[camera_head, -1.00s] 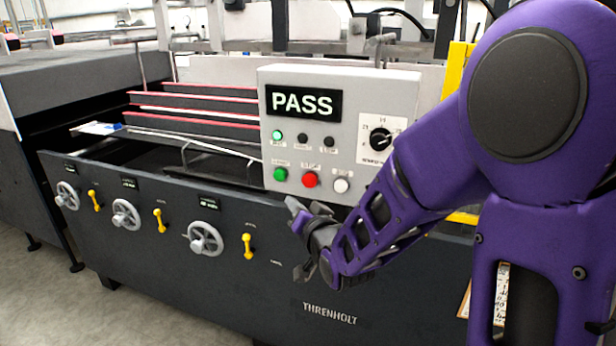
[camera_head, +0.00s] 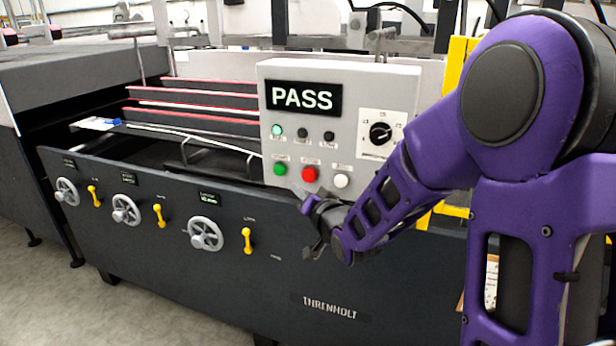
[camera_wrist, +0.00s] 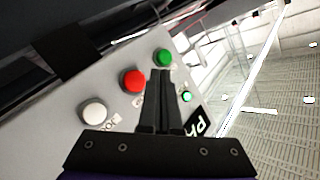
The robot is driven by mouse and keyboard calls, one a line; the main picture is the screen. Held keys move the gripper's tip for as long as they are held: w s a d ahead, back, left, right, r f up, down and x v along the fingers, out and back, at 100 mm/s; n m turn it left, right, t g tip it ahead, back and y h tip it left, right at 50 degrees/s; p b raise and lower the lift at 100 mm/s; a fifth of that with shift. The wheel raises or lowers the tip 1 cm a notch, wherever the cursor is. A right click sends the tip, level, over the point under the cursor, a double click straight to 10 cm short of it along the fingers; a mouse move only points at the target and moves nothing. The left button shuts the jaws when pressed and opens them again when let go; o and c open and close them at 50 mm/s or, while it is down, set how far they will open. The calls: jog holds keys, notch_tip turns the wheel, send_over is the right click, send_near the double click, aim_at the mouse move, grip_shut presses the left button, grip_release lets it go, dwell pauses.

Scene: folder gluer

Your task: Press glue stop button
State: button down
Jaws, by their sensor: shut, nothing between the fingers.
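The grey control panel (camera_head: 400,90) has a display reading PASS (camera_head: 303,98). Along its lower row are a green button (camera_head: 280,169), a red button (camera_head: 310,174) and a white button (camera_head: 342,180). In the wrist view the green button (camera_wrist: 163,57), red button (camera_wrist: 132,80) and white button (camera_wrist: 93,113) show in a slanted line. My gripper (camera_wrist: 161,74) is shut and empty, its tips appearing near the green and red buttons. In the head view my gripper (camera_head: 312,202) is just below the red button. Contact is not visible. The small labels are too blurred to read.
A rotary knob (camera_head: 380,134) sits on the panel's right. A lit green lamp (camera_head: 276,131) and two dark lamps sit above the buttons. Handwheels (camera_head: 205,234) and yellow levers (camera_head: 247,240) stick out of the dark machine front. Floor at lower left is clear.

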aim_at(302, 176)
jog(key=shift+w+d, duration=0.35)
jog(key=shift+w, duration=0.5)
jog(key=shift+w+d, duration=0.3)
jog(key=shift+w, duration=0.55)
jog(key=shift+w, duration=0.1)
dwell(0.7)
jog(key=shift+w+d, duration=0.15)
jog(key=shift+w, duration=0.15)
jog(key=shift+w+d, duration=0.2)
jog(key=shift+w, duration=0.3)
dwell(0.7)
jog(key=shift+s, duration=0.15)
jog(key=shift+s+a, duration=0.35)
jog(key=shift+s, duration=0.4)
jog(key=shift+s, duration=0.1)
jog(key=shift+s+a, duration=0.3)
jog(key=shift+s, duration=0.45)
jog(key=shift+s+a, duration=0.25)
jog(key=shift+s, duration=0.5)
jog(key=shift+s+a, duration=0.3)
jog(key=shift+s, duration=0.45)
